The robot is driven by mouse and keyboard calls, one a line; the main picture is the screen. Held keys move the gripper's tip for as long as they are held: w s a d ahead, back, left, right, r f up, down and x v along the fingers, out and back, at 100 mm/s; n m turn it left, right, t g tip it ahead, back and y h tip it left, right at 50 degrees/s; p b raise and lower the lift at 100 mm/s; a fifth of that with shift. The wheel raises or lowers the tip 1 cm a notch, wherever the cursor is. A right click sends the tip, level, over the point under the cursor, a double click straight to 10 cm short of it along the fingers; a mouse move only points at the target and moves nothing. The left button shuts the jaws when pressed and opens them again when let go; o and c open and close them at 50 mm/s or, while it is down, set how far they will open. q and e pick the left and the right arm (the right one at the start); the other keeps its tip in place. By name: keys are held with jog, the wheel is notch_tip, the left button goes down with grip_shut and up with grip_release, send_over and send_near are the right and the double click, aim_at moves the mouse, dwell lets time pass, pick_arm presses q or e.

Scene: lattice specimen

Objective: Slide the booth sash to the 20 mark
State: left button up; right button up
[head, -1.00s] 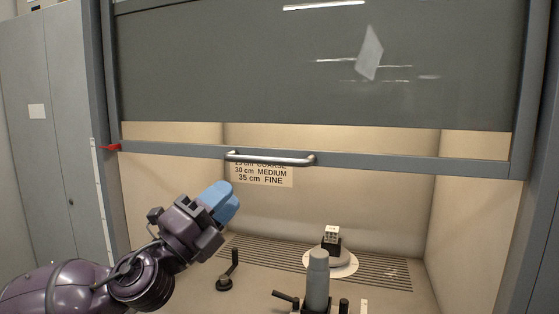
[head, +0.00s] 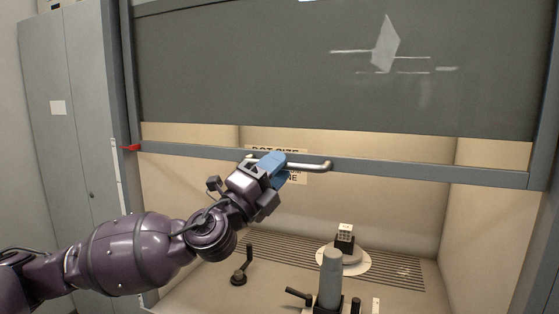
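A red pointer (head: 132,148) sits at the rail's left end, beside a pale scale strip (head: 117,175) on the frame. The scale's marks are too small to read. My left gripper (head: 273,167) has its blue fingers over the left-middle part of the handle. The fingers overlap the bar in view; whether they are closed around it is hidden. My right gripper is not in view.
A sign (head: 297,179) on the back wall is partly covered by the rail and my gripper. Grey cabinets (head: 75,150) stand left.

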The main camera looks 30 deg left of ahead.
pick_arm(q)
jog(key=shift+w+d+r, duration=0.1)
jog(key=shift+w+r, duration=0.15)
jog(key=shift+w, duration=0.1)
grip_shut()
jog(key=shift+w+f, duration=0.1)
